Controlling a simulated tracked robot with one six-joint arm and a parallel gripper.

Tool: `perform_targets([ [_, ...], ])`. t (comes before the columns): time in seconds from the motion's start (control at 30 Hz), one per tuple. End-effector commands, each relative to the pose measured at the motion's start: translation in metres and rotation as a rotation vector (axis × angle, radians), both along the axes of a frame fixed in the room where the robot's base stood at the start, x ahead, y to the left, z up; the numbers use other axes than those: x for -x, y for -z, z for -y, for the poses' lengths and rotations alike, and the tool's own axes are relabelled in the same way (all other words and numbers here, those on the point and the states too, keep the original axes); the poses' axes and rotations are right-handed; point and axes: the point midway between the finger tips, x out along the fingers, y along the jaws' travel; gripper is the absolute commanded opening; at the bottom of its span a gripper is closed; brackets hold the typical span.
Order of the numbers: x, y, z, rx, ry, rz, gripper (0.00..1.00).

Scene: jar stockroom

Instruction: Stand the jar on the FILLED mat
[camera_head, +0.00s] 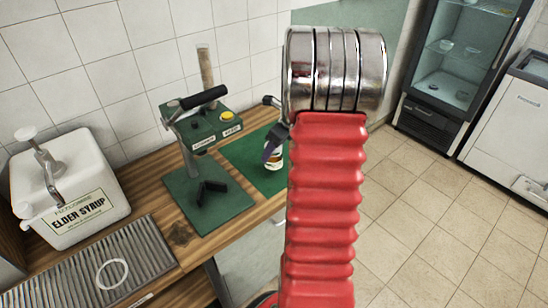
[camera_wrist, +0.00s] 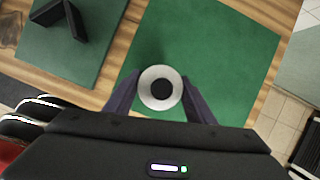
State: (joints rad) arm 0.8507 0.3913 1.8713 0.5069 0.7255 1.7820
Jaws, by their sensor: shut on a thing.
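The jar (camera_head: 273,162) is small, with a pale label, and stands roughly upright over the green mat (camera_head: 243,153) in the head view. In the wrist view the jar (camera_wrist: 147,88) shows from above as a white ring with a dark centre. My gripper (camera_wrist: 161,80) is shut on it, with one finger on each side. The green mat (camera_wrist: 222,62) spreads beneath and around the jar. No FILLED lettering is legible on it. Whether the jar's base touches the mat I cannot tell. My red arm hides the mat's right part in the head view.
A green press (camera_head: 205,125) with a black lever stands left of the mat on the wooden counter (camera_head: 180,235). A white ELDER SYRUP dispenser (camera_head: 70,185) and a ribbed drain tray (camera_head: 75,275) are further left. A tiled wall (camera_head: 100,50) backs the counter. The mat around the jar looks clear.

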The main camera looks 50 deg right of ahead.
Motion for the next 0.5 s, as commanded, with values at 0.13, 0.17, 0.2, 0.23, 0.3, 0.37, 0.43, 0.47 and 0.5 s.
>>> perform_targets([
  [0.13, 0.0, -0.001, 0.0, 0.001, 0.0, 0.001, 0.21],
  [0.17, 0.0, -0.001, 0.001, 0.001, 0.0, 0.001, 0.21],
  [0.2, 0.0, 0.0, 0.0, 0.0, 0.001, 0.001, 0.21],
  [0.23, 0.0, 0.001, 0.0, 0.001, 0.001, 0.0, 0.21],
  [0.3, 0.0, 0.006, 0.0, -0.001, 0.002, 0.0, 0.21],
  [0.37, 0.001, 0.013, 0.0, -0.003, 0.003, -0.001, 0.21],
  [0.43, 0.001, 0.022, 0.0, -0.002, 0.001, -0.001, 0.21],
  [0.47, 0.001, 0.026, 0.0, -0.002, 0.001, -0.001, 0.21],
  [0.5, 0.001, 0.03, 0.0, -0.002, 0.002, -0.001, 0.21],
])
